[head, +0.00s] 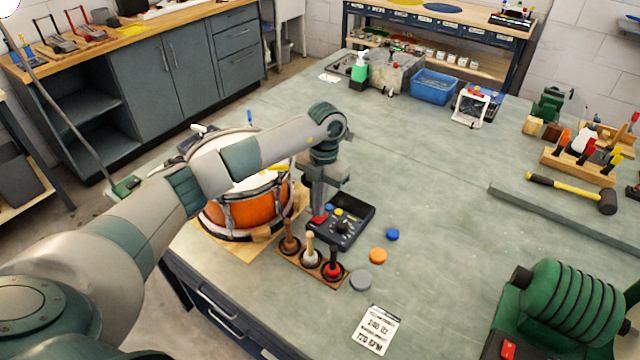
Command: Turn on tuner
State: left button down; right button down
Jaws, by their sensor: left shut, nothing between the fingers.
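A dark box with a black knob, a yellow button and a red part, which looks like the tuner (350,224), lies on the bench beside an orange drum (245,208). My left gripper (318,208) points down at the box's left rear side, close to the red part. Its fingers are shut and hold nothing. I cannot tell whether the fingertips touch the box. The gripper and wrist hide part of the box's left edge. No lit display is clear on the box. My right gripper is out of view.
A wooden rack (300,257) with several handled tools stands just in front of the box. Blue (392,234), orange (378,256) and grey discs (360,280) lie to its right. A printed card (376,330) lies nearer. The bench's middle (440,180) is clear.

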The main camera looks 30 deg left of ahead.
aim_at(317, 221)
pick_arm(q)
jog(key=shift+s+f+p, duration=0.15)
jog(key=shift+f+p, duration=0.2)
jog(key=shift+f, duration=0.75)
jog(key=shift+s+a+f+t+b, duration=0.1)
jog(key=shift+s+f+t+b, duration=0.1)
jog(key=shift+f+t+b, duration=0.35)
jog(key=shift+r, duration=0.3)
jog(key=shift+f, duration=0.1)
jog(key=shift+w, duration=0.2)
